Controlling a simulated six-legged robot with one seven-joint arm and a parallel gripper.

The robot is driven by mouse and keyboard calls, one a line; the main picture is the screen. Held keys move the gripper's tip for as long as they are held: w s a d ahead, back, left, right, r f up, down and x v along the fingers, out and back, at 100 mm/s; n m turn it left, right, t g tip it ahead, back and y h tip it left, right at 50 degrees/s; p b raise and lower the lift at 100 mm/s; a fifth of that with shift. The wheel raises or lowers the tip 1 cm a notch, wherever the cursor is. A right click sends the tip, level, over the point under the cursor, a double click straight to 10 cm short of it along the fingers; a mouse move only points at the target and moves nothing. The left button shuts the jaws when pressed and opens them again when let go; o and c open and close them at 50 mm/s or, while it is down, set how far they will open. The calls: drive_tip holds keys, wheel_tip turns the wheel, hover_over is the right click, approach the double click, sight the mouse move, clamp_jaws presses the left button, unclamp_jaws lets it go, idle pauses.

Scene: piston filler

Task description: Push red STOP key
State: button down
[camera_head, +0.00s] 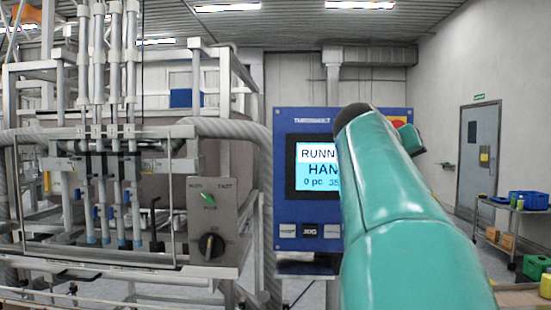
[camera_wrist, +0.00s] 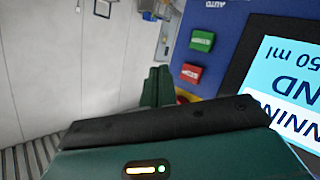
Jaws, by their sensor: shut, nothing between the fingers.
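The red key (camera_wrist: 190,75) shows on the blue panel in the wrist view, with small white lettering too blurred to read. A green key (camera_wrist: 202,41) sits above it in that picture. My gripper (camera_wrist: 160,72) is shut and empty, its fingertips just left of the red key in the picture. I cannot tell how far they are from the panel face. In the head view my teal arm covers the panel's right part, hiding both keys, and a bit of my gripper (camera_head: 411,140) shows beyond it.
The blue panel (camera_head: 289,210) carries a lit screen (camera_head: 308,175) and several keys below it. A red and yellow part (camera_wrist: 182,98) is mostly hidden behind my gripper. The filler frame with a grey switch box (camera_head: 212,215) stands left. A cart with bins (camera_head: 529,200) is far right.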

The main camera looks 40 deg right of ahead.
drive_tip(key=shift+w+d, duration=1.75)
drive_tip(key=shift+w, duration=0.05)
drive_tip(key=shift+w+d, duration=0.15)
idle(0.6)
drive_tip(key=shift+w+d, duration=0.15)
drive_tip(key=shift+w, duration=0.05)
drive_tip(key=shift+w+d, duration=0.25)
drive_tip(key=shift+d, duration=0.05)
idle(0.9)
drive_tip(key=shift+a, duration=0.1)
drive_tip(key=shift+s+a, duration=0.45)
drive_tip(key=shift+s, duration=0.1)
drive_tip(key=s+a, duration=0.3)
drive_tip(key=shift+s+a, duration=0.25)
drive_tip(key=shift+a, duration=0.05)
idle(0.5)
